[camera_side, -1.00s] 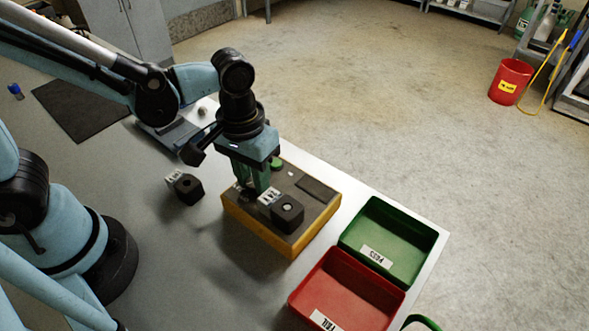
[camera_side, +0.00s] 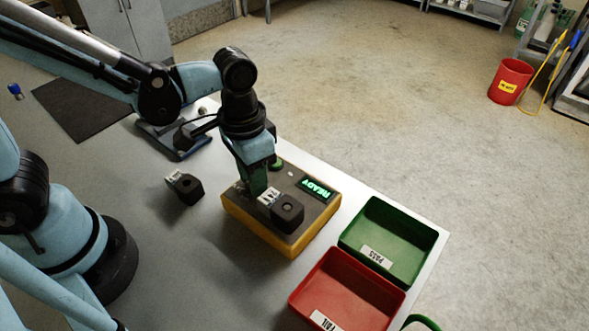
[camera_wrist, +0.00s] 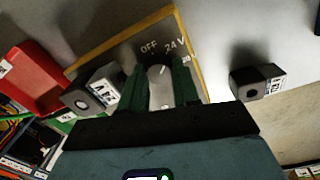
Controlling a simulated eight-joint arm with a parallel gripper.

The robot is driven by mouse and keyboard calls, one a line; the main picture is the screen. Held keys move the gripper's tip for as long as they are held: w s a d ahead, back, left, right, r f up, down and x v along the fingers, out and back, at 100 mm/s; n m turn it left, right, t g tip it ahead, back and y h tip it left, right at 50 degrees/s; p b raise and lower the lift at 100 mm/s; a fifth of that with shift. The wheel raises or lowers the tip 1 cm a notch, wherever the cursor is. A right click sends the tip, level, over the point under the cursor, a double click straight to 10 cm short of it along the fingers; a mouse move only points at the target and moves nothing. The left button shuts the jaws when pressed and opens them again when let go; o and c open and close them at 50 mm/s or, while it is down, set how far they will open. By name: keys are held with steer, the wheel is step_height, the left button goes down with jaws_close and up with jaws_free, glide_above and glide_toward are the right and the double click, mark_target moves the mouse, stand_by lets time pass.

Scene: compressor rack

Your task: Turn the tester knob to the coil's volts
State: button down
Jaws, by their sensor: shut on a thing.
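The yellow-sided tester (camera_side: 262,236) sits on the bench, and its screen (camera_side: 316,189) glows green with READY. A black coil (camera_side: 288,212) stands on the tester; its label reads 24 V in the wrist view (camera_wrist: 104,86). My gripper (camera_side: 255,188) points down at the tester's far-left part. In the wrist view its green fingers are shut on the grey knob (camera_wrist: 159,86), one on each side. The panel marks OFF and 24 V show beyond the knob, with another mark partly hidden by the right finger. The knob's exact pointing is hard to tell.
A second black coil (camera_side: 187,189) stands on the bench left of the tester. A green PASS bin (camera_side: 425,234) and a red FAIL bin (camera_side: 305,290) stand to the right. A dark mat (camera_side: 80,108) lies at the back left.

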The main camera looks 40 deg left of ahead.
steer(key=c, duration=0.8)
jaws_free()
steer(key=n, duration=1)
steer(key=shift+d+t, duration=0.1)
steer(key=shift+t, duration=0.2)
step_height(320, 180, up, 12)
steer(key=w+a+f+m+t, duration=0.1)
steer(key=a+f+m+t, duration=0.2)
steer(key=a, duration=0.9)
steer(key=shift+a+m+t, duration=0.15)
steer(key=shift+m+t, duration=1.65)
steer(key=shift+m, duration=0.1)
steer(key=shift+w, duration=0.1)
